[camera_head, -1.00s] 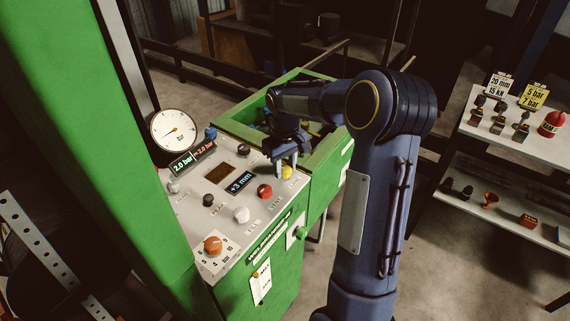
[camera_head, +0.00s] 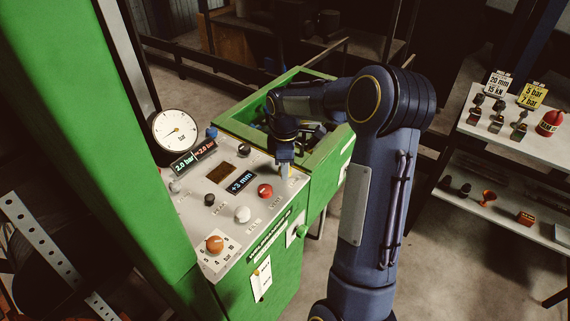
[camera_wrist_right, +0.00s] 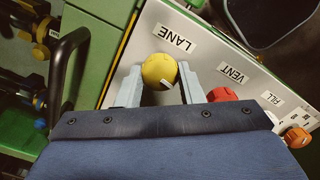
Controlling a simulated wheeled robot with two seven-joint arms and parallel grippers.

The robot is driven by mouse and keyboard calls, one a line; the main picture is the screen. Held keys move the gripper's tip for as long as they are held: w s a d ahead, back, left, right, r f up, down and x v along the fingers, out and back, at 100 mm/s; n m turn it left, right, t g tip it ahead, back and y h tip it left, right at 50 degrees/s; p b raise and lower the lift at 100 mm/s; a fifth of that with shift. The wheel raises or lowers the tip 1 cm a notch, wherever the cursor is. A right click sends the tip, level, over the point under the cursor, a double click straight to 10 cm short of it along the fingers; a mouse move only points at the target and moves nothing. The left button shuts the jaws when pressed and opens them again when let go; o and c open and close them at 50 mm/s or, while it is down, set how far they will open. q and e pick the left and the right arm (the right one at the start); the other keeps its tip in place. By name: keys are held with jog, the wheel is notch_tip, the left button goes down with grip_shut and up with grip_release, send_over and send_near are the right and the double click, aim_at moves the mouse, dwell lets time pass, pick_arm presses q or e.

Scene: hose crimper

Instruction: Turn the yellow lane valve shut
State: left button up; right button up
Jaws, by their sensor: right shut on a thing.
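The yellow lane valve (camera_wrist_right: 159,70) is a round knob on the pale control panel, beside the LANE label in the right wrist view. My left gripper is not in view.
A red VENT knob (camera_head: 265,191) sits close beside the gripper. A white FILL knob (camera_head: 242,214) and an orange dial (camera_head: 214,244) lie farther along. A pressure gauge (camera_head: 174,131) stands behind the panel. A green bin (camera_head: 329,166) adjoins it. A shelf (camera_head: 457,128) stands at right.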

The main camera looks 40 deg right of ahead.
jog(key=shift+r+n, duration=0.1)
jog(key=shift+n, duration=1)
jog(key=o, duration=1)
notch_tip(320, 180, up, 8)
jog(key=shift+f, duration=0.25)
jog(key=shift+r, duration=0.1)
